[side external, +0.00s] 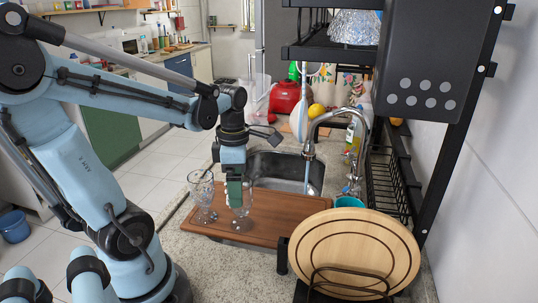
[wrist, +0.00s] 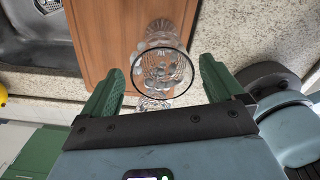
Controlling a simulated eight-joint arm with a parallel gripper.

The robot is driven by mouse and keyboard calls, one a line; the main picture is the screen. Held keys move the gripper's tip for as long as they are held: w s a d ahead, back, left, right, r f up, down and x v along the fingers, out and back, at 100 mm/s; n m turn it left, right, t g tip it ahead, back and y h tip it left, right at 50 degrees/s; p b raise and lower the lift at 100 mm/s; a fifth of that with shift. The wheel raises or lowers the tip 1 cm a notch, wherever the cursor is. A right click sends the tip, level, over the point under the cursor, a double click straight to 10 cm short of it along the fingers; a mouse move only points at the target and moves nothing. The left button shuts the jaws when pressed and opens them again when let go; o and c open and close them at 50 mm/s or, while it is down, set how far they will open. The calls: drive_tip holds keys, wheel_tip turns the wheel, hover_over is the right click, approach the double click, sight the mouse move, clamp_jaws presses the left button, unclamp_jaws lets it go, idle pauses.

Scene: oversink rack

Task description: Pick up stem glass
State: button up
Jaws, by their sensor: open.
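Two clear stem glasses stand on the brown cutting board (side external: 285,207) in the side view. One glass (side external: 202,190) is at the left, near the board's edge. The other glass (side external: 242,218) is just right of it, partly hidden by my gripper (side external: 236,204). My gripper points down at this right glass. In the wrist view, my gripper (wrist: 162,68) is open, with green fingers on either side of a round clear glass rim (wrist: 188,76). Contact cannot be told. More patterned glass shows above and below the rim, overlapping it.
The sink (side external: 290,172) and curved faucet (side external: 330,118) are behind the board. A round wooden plate (side external: 350,250) stands in a wire holder at the front right. A black rack (side external: 385,185) rises at the right. A teal cup (side external: 348,202) sits by the faucet.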

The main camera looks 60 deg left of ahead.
drive_tip(key=f, duration=0.3)
drive_tip(key=shift+w+d+f, duration=0.2)
drive_tip(key=shift+d+f, duration=0.05)
drive_tip(key=shift+d, duration=0.05)
drive_tip(key=shift+f, duration=0.7)
drive_tip(key=c, duration=1.2)
